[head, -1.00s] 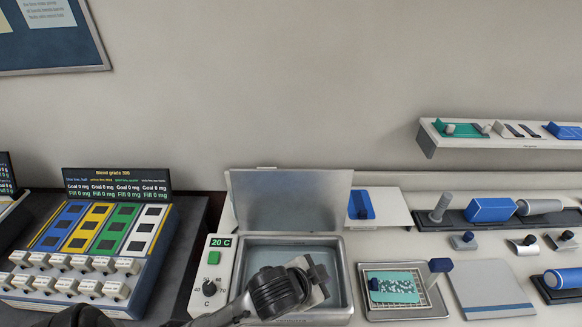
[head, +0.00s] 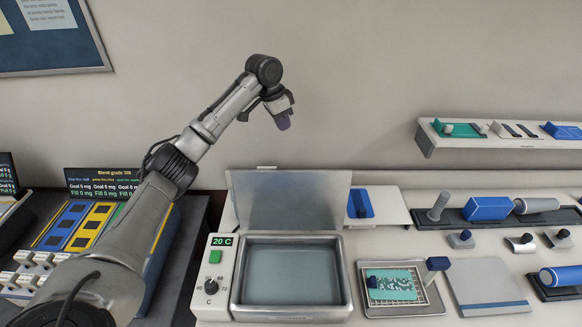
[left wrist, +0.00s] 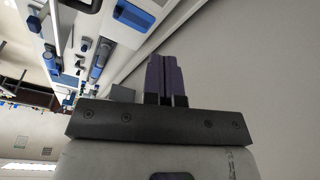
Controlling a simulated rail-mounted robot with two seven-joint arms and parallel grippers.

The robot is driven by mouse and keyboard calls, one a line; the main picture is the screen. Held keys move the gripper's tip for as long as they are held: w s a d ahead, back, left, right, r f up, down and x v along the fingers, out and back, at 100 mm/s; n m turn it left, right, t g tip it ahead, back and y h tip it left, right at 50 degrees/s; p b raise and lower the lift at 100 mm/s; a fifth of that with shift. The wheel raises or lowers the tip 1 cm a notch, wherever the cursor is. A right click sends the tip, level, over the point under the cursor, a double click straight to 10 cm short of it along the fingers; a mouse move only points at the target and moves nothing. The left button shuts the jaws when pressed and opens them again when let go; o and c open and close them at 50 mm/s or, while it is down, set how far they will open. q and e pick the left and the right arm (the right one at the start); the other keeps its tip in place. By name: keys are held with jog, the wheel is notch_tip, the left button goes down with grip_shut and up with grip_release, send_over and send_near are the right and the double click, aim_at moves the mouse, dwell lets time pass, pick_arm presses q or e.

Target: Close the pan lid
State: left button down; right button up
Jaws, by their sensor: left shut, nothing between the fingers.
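The pan (head: 292,275) is a metal basin of clear liquid set in a white heating unit. Its grey lid (head: 288,201) stands open and upright along the back edge of the pan, near the wall. My left gripper (head: 284,121) is raised in the air above the lid, apart from it, with its fingers pointing down in the head view. The fingers are shut and empty, and they show side by side in the left wrist view (left wrist: 167,78). The right gripper is in neither view.
The control panel (head: 213,275) with a 20 C display and dial is left of the pan. A wire-rack tray (head: 405,309) with a teal block is to its right. A wall shelf (head: 500,137) is at the upper right. A blend rack (head: 75,235) stands at left, partly behind my arm.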

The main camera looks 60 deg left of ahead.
aim_at(299, 184)
pick_arm(q)
jog(key=shift+s+d+f+m+g+h, duration=0.5)
jog(key=shift+d+f+m+h, duration=0.6)
jog(key=shift+d+f, duration=0.45)
jog(key=shift+s+d+f+m+g+h, duration=0.35)
jog(key=shift+s+d+f+m+h, duration=0.25)
jog(key=shift+d+f+m+h, duration=0.7)
jog(key=shift+s+d+f+m+g+h, duration=0.5)
jog(key=shift+d+f+m+h, duration=0.3)
jog(key=shift+d+f, duration=0.95)
jog(key=shift+a, duration=0.15)
